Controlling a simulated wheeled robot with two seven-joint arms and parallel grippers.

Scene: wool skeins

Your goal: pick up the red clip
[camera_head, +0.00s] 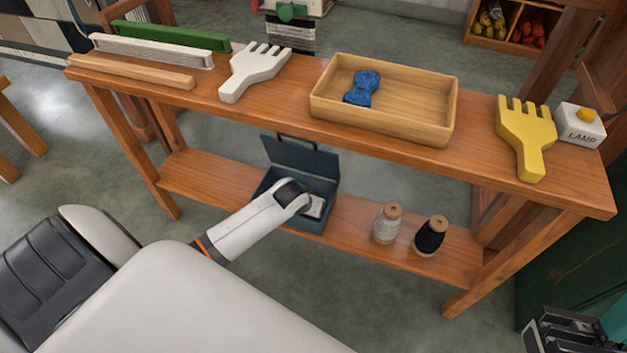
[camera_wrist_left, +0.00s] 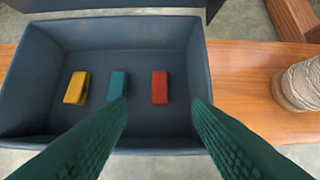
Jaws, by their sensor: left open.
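The red clip (camera_wrist_left: 160,87) lies in a dark blue-grey box (camera_wrist_left: 95,30), right of a teal clip (camera_wrist_left: 118,84) and a yellow clip (camera_wrist_left: 77,87). My left gripper (camera_wrist_left: 160,103) is open and empty. In the wrist view its green fingers reach over the box's near wall, and the red clip shows between their tips. The left fingertip overlaps the teal clip's lower edge in the picture. In the head view the box (camera_head: 328,172) stands on the lower shelf, and my left wrist hides the clips. My right gripper (camera_head: 565,332) is partly visible at the bottom right corner.
The box's lid (camera_head: 300,155) stands open at the back. A pale spool (camera_head: 386,224) and a black spool (camera_head: 430,236) stand right of the box on the lower shelf (camera_head: 205,175).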

